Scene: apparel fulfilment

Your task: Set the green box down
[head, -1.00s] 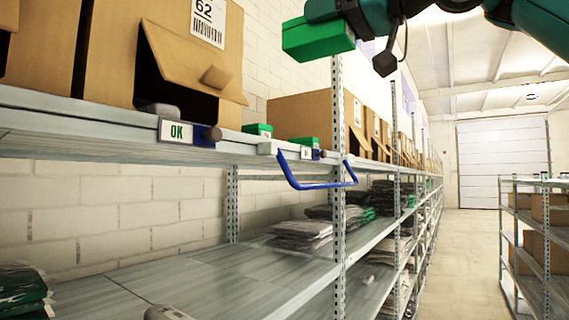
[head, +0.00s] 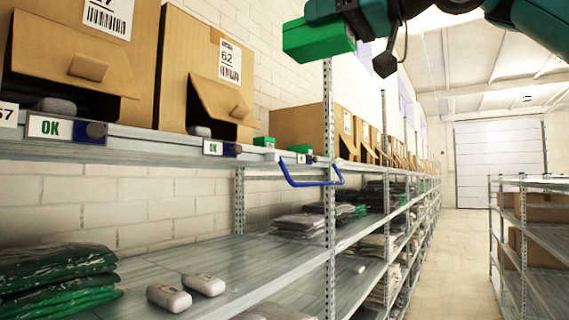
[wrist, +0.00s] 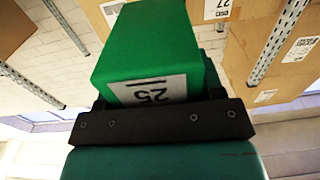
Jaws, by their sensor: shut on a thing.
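The green box (head: 318,40) is held up high at the top of the head view, above the shelf level with the cartons. My gripper (wrist: 165,118) is shut on it; the wrist view shows the green box (wrist: 150,45) with a white label bearing printed digits, seen upside down. The box is in the air and touches no shelf. The gripper's fingers are mostly hidden behind the box and the dark bar in the wrist view. Two smaller green boxes stand on the upper shelf, one (head: 264,142) beside carton 62 and one (head: 300,150) further right.
Open-flap cartons (head: 207,75) line the upper shelf (head: 150,150). A blue handle bar (head: 312,182) juts from the shelf edge. Folded dark garments (head: 55,280) and grey items (head: 169,298) lie on the lower shelf. The aisle floor (head: 462,240) is clear, with another rack (head: 530,240) at right.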

